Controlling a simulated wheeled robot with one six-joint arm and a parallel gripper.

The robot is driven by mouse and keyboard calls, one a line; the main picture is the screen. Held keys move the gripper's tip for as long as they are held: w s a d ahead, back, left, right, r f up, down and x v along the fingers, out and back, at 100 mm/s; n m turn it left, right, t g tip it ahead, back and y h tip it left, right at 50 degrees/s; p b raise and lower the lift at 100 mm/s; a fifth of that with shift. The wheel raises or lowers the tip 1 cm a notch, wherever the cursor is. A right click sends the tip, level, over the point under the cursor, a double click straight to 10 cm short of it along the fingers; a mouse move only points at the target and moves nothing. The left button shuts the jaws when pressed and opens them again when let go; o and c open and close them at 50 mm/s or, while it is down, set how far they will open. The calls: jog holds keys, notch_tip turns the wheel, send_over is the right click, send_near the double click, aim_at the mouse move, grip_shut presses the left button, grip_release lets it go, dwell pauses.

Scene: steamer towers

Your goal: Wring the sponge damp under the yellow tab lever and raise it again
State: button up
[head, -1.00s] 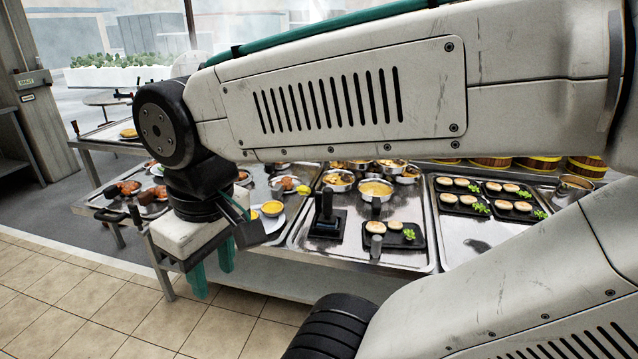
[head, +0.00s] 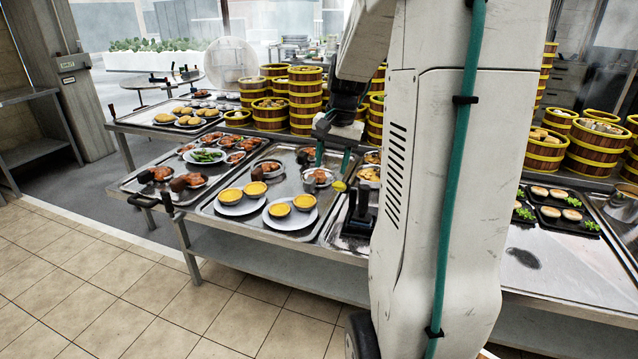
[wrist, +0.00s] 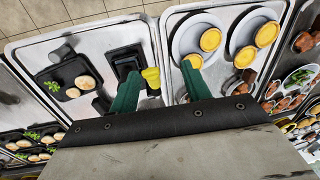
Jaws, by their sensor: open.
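In the wrist view my gripper (wrist: 160,72) spans the edge between two trays. A small yellow piece, apparently the yellow tab (wrist: 152,77), shows between the fingers, closer to the left one. It also shows in the head view (head: 338,186), below the fingers. A black stand with an upright part (head: 359,212) is beside it; in the wrist view the black stand (wrist: 126,62) is partly behind the left finger. I cannot make out a sponge.
Plates of yellow tarts (head: 292,211) sit on the tray left of the black stand. A black plate with pale buns (wrist: 68,80) lies on the stand's other side. Bamboo steamer towers (head: 305,100) stand behind my gripper. My arm hides much of the counter's middle.

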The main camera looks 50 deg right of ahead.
jog(key=m, duration=0.1)
send_over(339, 185)
jog(key=d, duration=0.2)
notch_tip(339, 185, down, 3)
jog(key=shift+a+r, duration=0.15)
jog(key=shift+r, duration=0.05)
jog(key=f, duration=0.4)
jog(key=w+f, duration=0.1)
jog(key=f, duration=0.2)
jog(key=shift+a, duration=0.25)
jog(key=c, duration=1)
jog(key=shift+c, duration=0.2)
